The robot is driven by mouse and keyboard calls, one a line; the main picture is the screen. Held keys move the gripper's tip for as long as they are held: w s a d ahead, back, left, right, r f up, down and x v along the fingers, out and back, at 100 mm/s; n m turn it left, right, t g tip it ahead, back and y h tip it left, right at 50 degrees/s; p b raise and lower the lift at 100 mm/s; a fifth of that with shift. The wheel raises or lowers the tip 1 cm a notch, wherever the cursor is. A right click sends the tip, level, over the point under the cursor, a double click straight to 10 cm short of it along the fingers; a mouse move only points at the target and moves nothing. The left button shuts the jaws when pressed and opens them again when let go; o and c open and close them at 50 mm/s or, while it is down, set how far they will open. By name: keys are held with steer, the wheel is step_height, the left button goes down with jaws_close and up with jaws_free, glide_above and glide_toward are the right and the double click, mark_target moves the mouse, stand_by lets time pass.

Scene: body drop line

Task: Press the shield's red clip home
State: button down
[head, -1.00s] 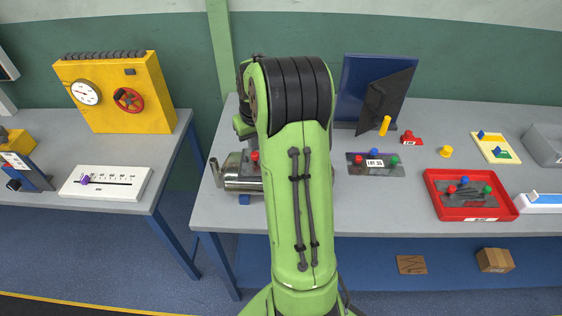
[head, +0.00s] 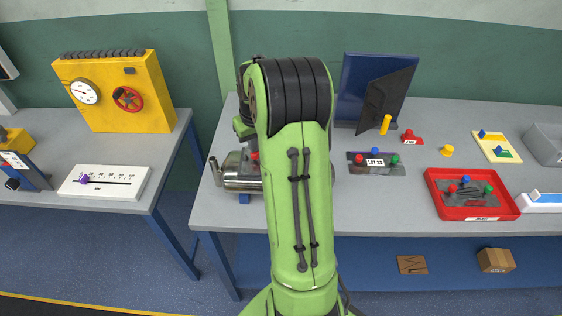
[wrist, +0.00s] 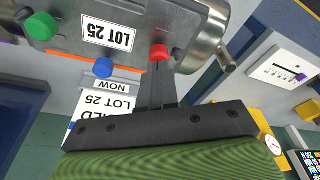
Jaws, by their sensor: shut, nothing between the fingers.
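In the wrist view the grey shield (wrist: 160,22) carries a LOT 25 label, with a green clip (wrist: 40,26), a blue clip (wrist: 103,68) and the red clip (wrist: 158,52). My gripper (wrist: 157,72) is shut and empty, its dark fingertips right at the red clip. I cannot tell whether they touch it or how far the clip is seated. In the head view the red clip (head: 254,156) shows just left of my arm, above a silver pipe body (head: 238,178). My arm hides most of the shield and the gripper there.
A second plate (head: 358,168) with coloured clips lies right of my arm. A red tray (head: 480,213) holds another plate. A dark blue panel (head: 355,80) stands behind. A LOT 25 card (wrist: 95,103) is near my fingers.

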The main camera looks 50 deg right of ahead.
steer(key=shift+f+b, duration=0.4)
steer(key=shift+f, duration=0.25)
steer(key=c, duration=1.8)
jaws_free()
steer(key=o, duration=0.6)
steer(key=shift+o, duration=0.2)
steer(key=shift+r, duration=0.1)
step_height(320, 180, up, 6)
steer(key=p, duration=0.5)
steer(key=shift+r, duration=0.1)
